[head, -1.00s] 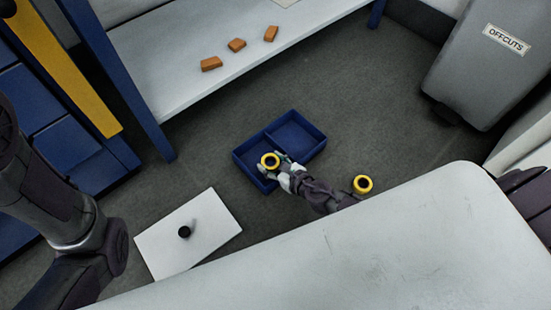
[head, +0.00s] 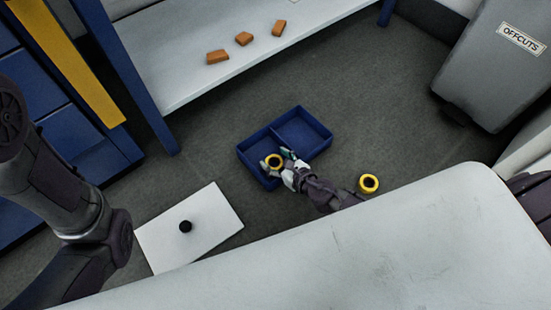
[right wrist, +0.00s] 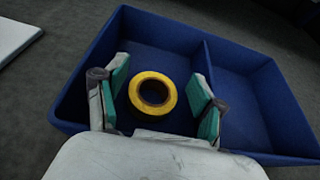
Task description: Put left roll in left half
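The left roll (head: 267,162), a yellow ring with a dark inside, lies in the left half of the blue two-part tray (head: 316,153). In the right wrist view the roll (right wrist: 172,95) sits inside the tray's left compartment (right wrist: 180,47), left of the divider. My right gripper (right wrist: 160,80) is open, with one green-padded finger on each side of the roll. A gap shows between the roll and the right finger. In the head view my right gripper (head: 282,160) reaches into the tray. My left arm shows at the left, but its gripper is out of view.
A second yellow roll (head: 369,191) stands right of the tray, beside the pale surface (head: 400,240) in front. A white board (head: 210,235) with a black knob (head: 185,227) lies at the lower left. Several orange blocks (head: 243,39) rest on the shelf behind. A grey offcuts bin (head: 490,75) stands right.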

